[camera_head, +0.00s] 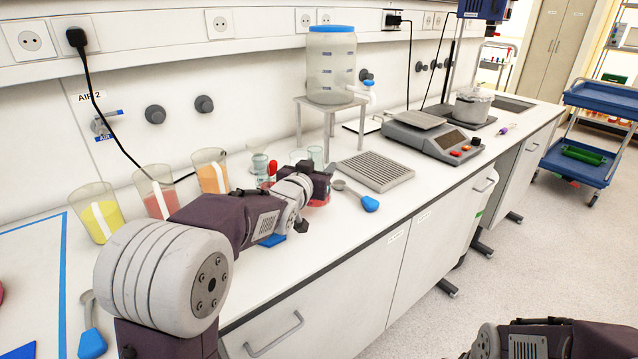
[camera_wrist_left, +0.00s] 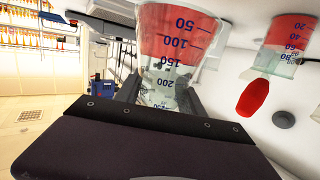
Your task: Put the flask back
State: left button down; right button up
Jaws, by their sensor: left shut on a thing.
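The flask (camera_wrist_left: 178,38) is clear glass with dark volume marks and red liquid. It looks upside down in the left wrist view. My left gripper (camera_head: 308,196) is shut on it, with the fingers on either side of its narrower part. In the head view a little of the red flask (camera_head: 318,202) shows behind and below the gripper, low over the bench; contact with the bench cannot be told. My right gripper is out of view; only part of my right arm shows at the bottom right.
A smaller marked glass (camera_wrist_left: 290,38) with red liquid stands close by, beside a red-ended object (camera_wrist_left: 253,98). Beakers with yellow (camera_head: 101,219), red (camera_head: 158,196) and orange (camera_head: 212,176) contents line the wall. A dispenser stand (camera_head: 330,107), grey rack (camera_head: 376,171) and blue-handled scoop (camera_head: 369,203) lie to the right.

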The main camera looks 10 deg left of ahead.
pick_arm(q)
notch_tip(320, 180, down, 4)
jog(key=shift+f+b, duration=0.1)
jog(key=shift+b, duration=0.75)
jog(key=c, duration=0.7)
grip_release()
